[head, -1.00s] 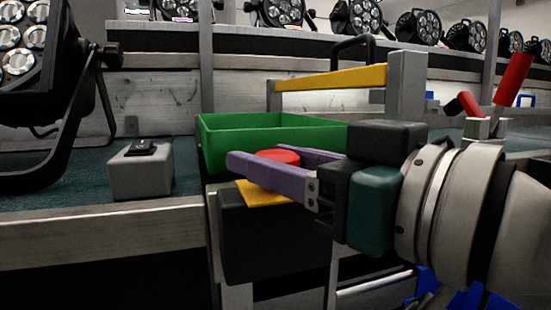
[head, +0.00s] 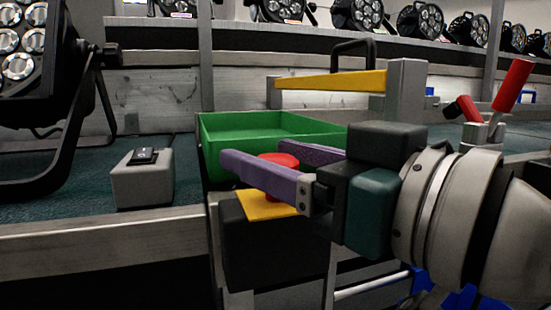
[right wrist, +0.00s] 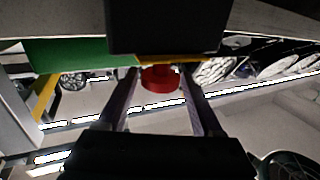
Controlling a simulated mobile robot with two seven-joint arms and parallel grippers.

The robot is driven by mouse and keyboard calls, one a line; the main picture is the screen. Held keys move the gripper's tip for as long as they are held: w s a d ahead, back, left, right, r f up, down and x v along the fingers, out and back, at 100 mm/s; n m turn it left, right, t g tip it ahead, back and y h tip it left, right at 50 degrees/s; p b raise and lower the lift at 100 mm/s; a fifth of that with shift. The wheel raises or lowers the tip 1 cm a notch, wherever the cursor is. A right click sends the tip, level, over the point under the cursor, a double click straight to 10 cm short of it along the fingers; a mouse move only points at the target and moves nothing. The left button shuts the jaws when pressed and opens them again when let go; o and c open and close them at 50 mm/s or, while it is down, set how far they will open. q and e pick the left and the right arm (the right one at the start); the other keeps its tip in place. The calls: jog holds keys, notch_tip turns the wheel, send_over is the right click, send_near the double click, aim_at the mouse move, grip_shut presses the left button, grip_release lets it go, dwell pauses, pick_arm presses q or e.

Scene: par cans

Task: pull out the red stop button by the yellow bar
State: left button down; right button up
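The red stop button (head: 279,160) stands on a yellow plate (head: 262,207) on top of a black box (head: 275,250) at the table's front edge. My right gripper (head: 256,155) has its two purple fingers on either side of the button, and the near finger hides part of it. In the right wrist view the red button (right wrist: 160,79) lies between the spread fingers (right wrist: 160,82), with a small gap showing on each side. A yellow bar (head: 330,80) runs between grey posts behind. My left gripper is not in view.
A green open tray (head: 225,150) stands right behind the button. A grey box with a black switch (head: 142,180) is to the left, beside a big stage lamp (head: 30,60). Red-handled levers (head: 512,85) stand at the right. More lamps line the back shelf.

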jog(key=shift+o, duration=0.9)
jog(key=shift+f, duration=0.1)
jog(key=p+v, duration=0.2)
jog(key=v, duration=0.8)
jog(key=shift+w, duration=0.1)
